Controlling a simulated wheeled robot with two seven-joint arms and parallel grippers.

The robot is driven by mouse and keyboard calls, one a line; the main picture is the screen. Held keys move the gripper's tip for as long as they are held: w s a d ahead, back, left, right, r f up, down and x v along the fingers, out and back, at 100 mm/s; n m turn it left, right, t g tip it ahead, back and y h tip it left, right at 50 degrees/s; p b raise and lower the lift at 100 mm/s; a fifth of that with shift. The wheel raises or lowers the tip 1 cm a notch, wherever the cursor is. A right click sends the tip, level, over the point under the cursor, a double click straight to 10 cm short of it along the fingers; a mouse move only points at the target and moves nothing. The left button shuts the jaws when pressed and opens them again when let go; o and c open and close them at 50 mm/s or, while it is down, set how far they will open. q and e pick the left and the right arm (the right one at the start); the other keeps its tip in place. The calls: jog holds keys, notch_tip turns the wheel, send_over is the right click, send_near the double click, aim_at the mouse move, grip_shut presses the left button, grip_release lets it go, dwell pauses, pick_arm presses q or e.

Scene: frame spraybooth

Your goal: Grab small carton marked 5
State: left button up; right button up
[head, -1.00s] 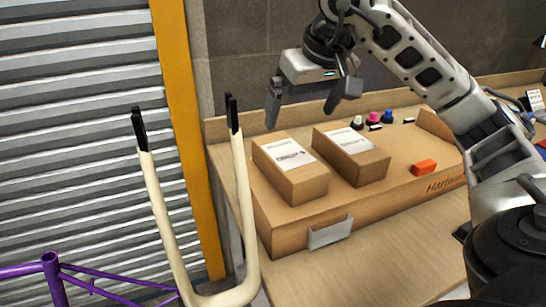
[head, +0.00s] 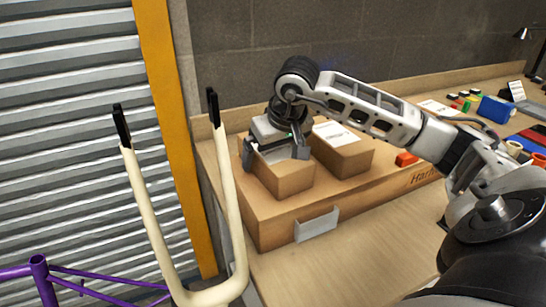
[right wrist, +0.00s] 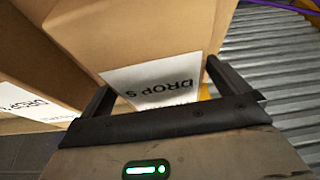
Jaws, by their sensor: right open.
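Two small brown cartons with white labels lie side by side on a large cardboard box: a left carton (head: 285,181) and a right carton (head: 346,160). My right gripper (head: 276,156) is open over the left carton, with a finger at either side of it. In the right wrist view this carton (right wrist: 135,35) shows between the fingers, its label upside down. The label reads "DROP" and then a 5 or an S. The other carton (right wrist: 30,50) stands at the left there, its label partly cut off. My left gripper is not in view.
The large box (head: 268,230) stands on a wooden bench (head: 345,255). An orange block (head: 406,159) sits on the box at the right. A cream U-shaped fork (head: 232,215) and purple frame tubes (head: 40,270) stand in front at the left.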

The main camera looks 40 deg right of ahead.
jog(key=shift+w+f, duration=0.1)
jog(key=shift+f, duration=0.1)
jog(key=c, duration=0.9)
jog(key=shift+r, duration=0.1)
jog(key=c, duration=0.4)
jog(key=shift+r, duration=0.15)
